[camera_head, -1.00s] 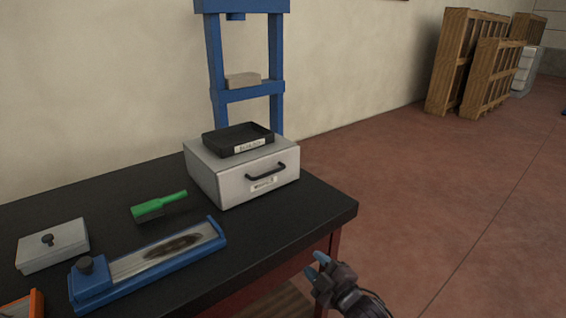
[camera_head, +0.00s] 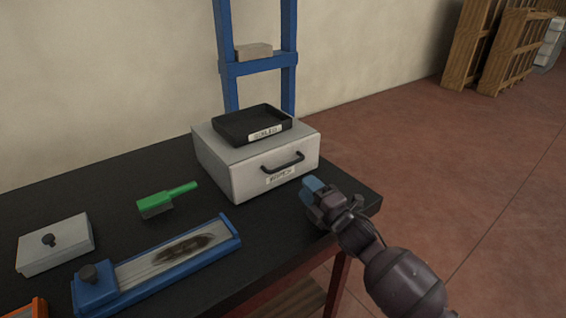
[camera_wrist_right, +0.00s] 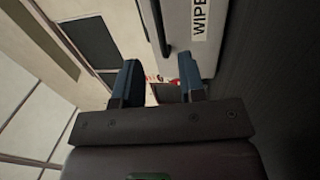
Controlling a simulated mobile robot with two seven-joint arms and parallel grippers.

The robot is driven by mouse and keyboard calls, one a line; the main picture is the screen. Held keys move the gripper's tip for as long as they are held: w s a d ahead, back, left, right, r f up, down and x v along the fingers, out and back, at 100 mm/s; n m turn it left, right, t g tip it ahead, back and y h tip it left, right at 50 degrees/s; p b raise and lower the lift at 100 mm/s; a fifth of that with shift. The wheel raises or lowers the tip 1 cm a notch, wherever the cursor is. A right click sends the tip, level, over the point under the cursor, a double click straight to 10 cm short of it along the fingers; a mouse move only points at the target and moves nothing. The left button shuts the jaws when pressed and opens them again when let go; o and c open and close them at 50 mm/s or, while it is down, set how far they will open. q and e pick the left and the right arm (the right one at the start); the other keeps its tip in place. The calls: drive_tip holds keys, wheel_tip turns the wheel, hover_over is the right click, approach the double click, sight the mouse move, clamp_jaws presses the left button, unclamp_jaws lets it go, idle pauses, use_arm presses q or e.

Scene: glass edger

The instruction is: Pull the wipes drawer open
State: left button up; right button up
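The wipes drawer (camera_head: 250,178) is the front of a light grey box on the black table. It has a dark bar handle (camera_head: 283,163) and a white label below it, and it looks closed. My right gripper (camera_head: 310,186) is just in front of the drawer, near its lower right, apart from the handle. In the right wrist view its two blue-tipped fingers (camera_wrist_right: 158,88) are spread with nothing between them. That view also shows the drawer front (camera_wrist_right: 205,45) with its label, sideways, beyond the fingers. My left gripper is not in view.
A black tray (camera_head: 228,136) sits on top of the box. A blue frame (camera_head: 258,67) stands behind. The table's right edge is close to my gripper.

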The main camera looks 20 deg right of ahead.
sight(287, 165)
drive_tip(key=x, duration=0.9)
drive_tip(key=shift+w+a, duration=0.1)
drive_tip(key=shift+w, duration=0.3)
clamp_jaws()
